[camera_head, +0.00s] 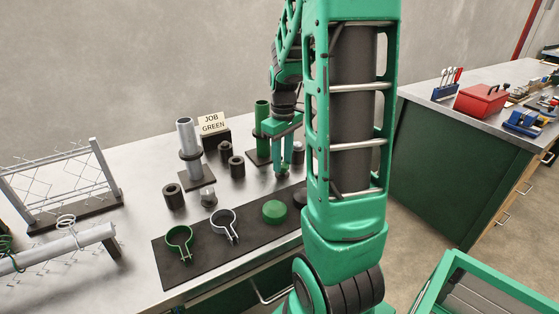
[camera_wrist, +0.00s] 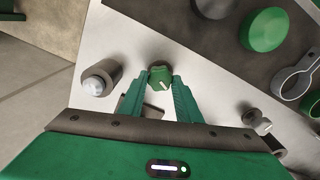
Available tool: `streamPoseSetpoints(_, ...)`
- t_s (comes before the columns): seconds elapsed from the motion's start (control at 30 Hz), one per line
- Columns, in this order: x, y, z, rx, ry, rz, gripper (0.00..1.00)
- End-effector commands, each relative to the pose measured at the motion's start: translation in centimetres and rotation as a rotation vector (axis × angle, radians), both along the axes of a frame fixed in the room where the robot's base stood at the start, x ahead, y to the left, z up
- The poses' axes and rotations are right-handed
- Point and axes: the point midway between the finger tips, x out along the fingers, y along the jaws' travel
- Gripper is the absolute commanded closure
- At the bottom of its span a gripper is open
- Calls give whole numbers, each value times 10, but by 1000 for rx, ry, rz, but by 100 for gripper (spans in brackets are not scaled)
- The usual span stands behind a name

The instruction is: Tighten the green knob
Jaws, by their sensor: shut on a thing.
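The green knob (camera_wrist: 160,77) sits between the fingertips of my gripper (camera_wrist: 160,88) in the wrist view. It is dark green with a pale mark on its top. My green gripper (camera_head: 283,163) points down at the steel bench in the head view, in front of the green post (camera_head: 262,118), and is shut on the knob. In the head view the knob is mostly hidden by the fingers. A grey knob (camera_head: 209,198) stands apart to the left; it also shows in the wrist view (camera_wrist: 258,122).
A dark mat (camera_head: 205,262) holds a green ring clamp (camera_head: 179,240), a grey ring clamp (camera_head: 224,224) and a green cap (camera_head: 274,211). A grey post (camera_head: 187,140), dark cylinders and a "JOB GREEN" sign (camera_head: 212,124) stand behind. A silver-topped dark cylinder (camera_wrist: 99,80) is close beside my gripper.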

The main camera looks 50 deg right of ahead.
Motion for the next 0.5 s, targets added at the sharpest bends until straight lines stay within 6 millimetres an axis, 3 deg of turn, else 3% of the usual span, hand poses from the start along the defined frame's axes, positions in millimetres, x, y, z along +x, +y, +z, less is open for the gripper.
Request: streamPoseSetpoints(0.5,3,-1,2,-3,-9,-486,92)
